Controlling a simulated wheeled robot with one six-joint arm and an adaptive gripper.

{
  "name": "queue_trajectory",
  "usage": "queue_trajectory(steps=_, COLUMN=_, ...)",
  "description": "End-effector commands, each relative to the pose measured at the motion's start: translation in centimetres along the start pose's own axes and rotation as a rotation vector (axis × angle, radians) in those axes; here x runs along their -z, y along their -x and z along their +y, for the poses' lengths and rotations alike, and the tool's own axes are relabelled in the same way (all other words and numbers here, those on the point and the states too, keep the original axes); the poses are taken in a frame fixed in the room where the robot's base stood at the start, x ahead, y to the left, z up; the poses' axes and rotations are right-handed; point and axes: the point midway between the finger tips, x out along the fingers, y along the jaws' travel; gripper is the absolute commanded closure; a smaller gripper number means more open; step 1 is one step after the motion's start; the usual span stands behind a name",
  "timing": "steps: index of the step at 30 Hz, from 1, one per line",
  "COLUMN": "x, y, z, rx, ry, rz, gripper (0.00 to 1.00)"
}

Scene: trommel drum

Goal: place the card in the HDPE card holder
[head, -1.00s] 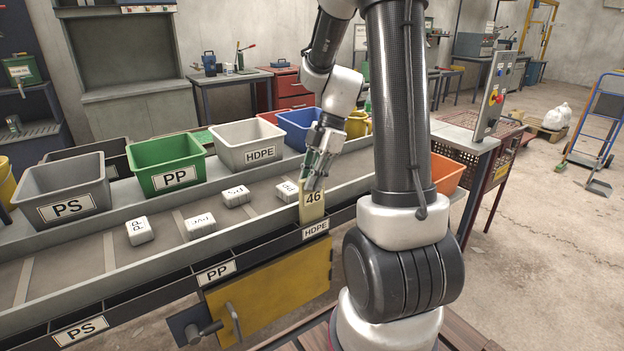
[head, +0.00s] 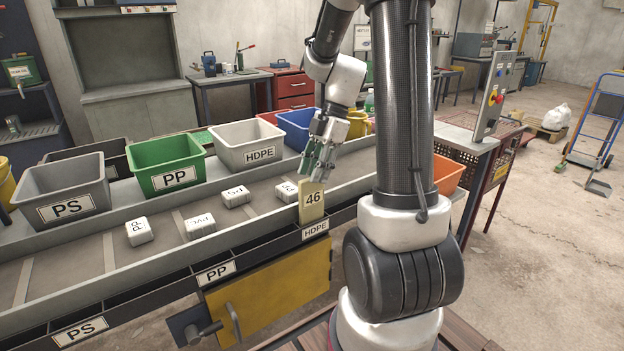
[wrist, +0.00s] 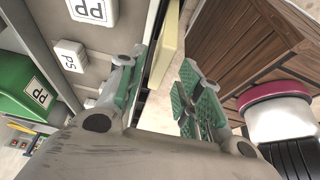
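The pale yellow card (head: 312,205) marked 46 stands upright at the front rail of the conveyor, directly above the HDPE label (head: 315,229). Its lower edge meets the rail at the HDPE card holder; how deep it sits is hidden. My gripper (head: 318,172) is just above and behind the card, apart from it in the head view. The card (wrist: 169,45) shows there as a pale yellow strip beyond the fingers.
White labelled blocks (head: 139,231) lie on the belt, one close behind the card. Bins line the far side: grey PS (head: 66,190), green PP (head: 166,164), light HDPE (head: 248,146) and blue (head: 297,127). A PP label (head: 216,272) sits left on the rail.

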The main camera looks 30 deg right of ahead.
Motion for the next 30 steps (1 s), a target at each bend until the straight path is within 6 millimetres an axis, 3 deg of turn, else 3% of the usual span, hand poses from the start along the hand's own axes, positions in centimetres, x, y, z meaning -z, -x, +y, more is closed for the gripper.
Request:
queue_trajectory(steps=9, x=-0.1, y=7.0, z=0.0, rx=-0.002, ry=0.000, rz=-0.002, gripper=0.65)
queue_trajectory(steps=17, x=0.7, y=9.5, z=-0.6, rx=-0.006, ry=-0.044, rz=-0.019, gripper=0.65)
queue_trajectory(steps=20, x=2.5, y=10.1, z=-2.1, rx=-0.029, ry=-0.182, rz=-0.069, gripper=0.65)
queue_trajectory(steps=25, x=6.4, y=10.7, z=-7.2, rx=-0.160, ry=-0.596, rz=-0.174, gripper=0.65)
queue_trajectory(steps=30, x=8.4, y=10.2, z=-12.2, rx=-0.367, ry=-1.028, rz=-0.175, gripper=0.65)
